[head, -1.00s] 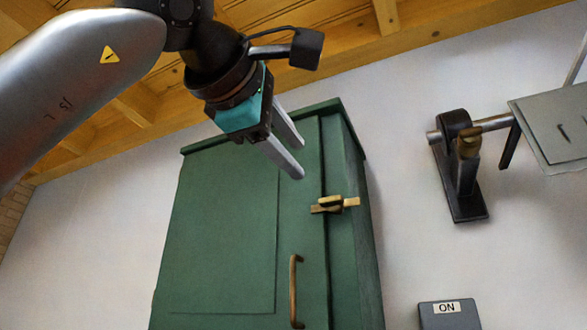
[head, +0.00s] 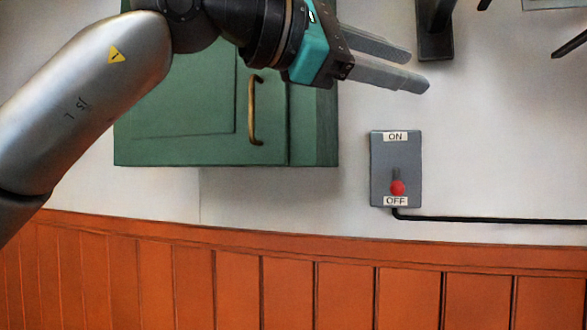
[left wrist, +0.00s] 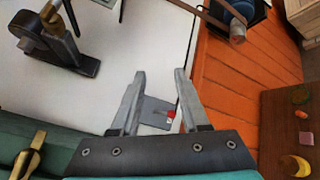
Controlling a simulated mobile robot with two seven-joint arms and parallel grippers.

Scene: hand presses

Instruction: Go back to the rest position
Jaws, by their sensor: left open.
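My left gripper (head: 408,68) is open and empty, raised in front of the wall, to the right of the green cabinet's handle and above the switch box. In the left wrist view its two fingers (left wrist: 158,75) are spread apart with nothing between them. My left arm comes in from the left across the head view. My right gripper is not in view.
The green wall cabinet (head: 185,140) has a brass handle (head: 253,110). A grey switch box (head: 378,160) has its red-knobbed lever (head: 397,187) at OFF. Orange panelling (head: 290,290) lines the lower wall. A dark wall bracket (head: 436,35) is at upper right.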

